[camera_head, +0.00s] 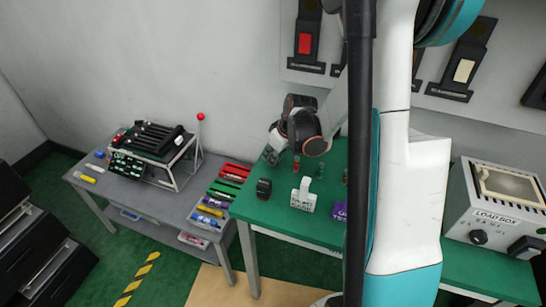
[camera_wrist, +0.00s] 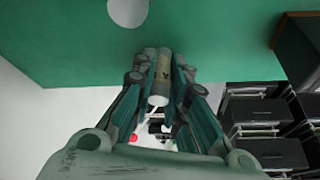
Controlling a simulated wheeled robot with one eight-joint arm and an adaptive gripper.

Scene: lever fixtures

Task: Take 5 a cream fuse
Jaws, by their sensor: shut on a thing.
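My gripper (camera_wrist: 160,85) is shut on a small cylinder with a cream band and pale grey ends, which looks like a cream fuse (camera_wrist: 162,75). The fuse lies lengthwise between the two fingers. In the head view my gripper (camera_head: 271,155) is at the left end of the green bench (camera_head: 262,222), near its back edge. The fuse cannot be made out there. A cream block (camera_head: 464,70) sits in a black wall fixture at the upper right.
A grey table (camera_head: 150,205) at left holds a black slotted rack (camera_head: 152,138), a red-knobbed lever (camera_head: 200,117) and coloured fuses in rows (camera_head: 215,205). The bench bears a red cylinder (camera_head: 296,166), a white labelled block (camera_head: 304,196), a black block (camera_head: 264,188) and a load box (camera_head: 495,215).

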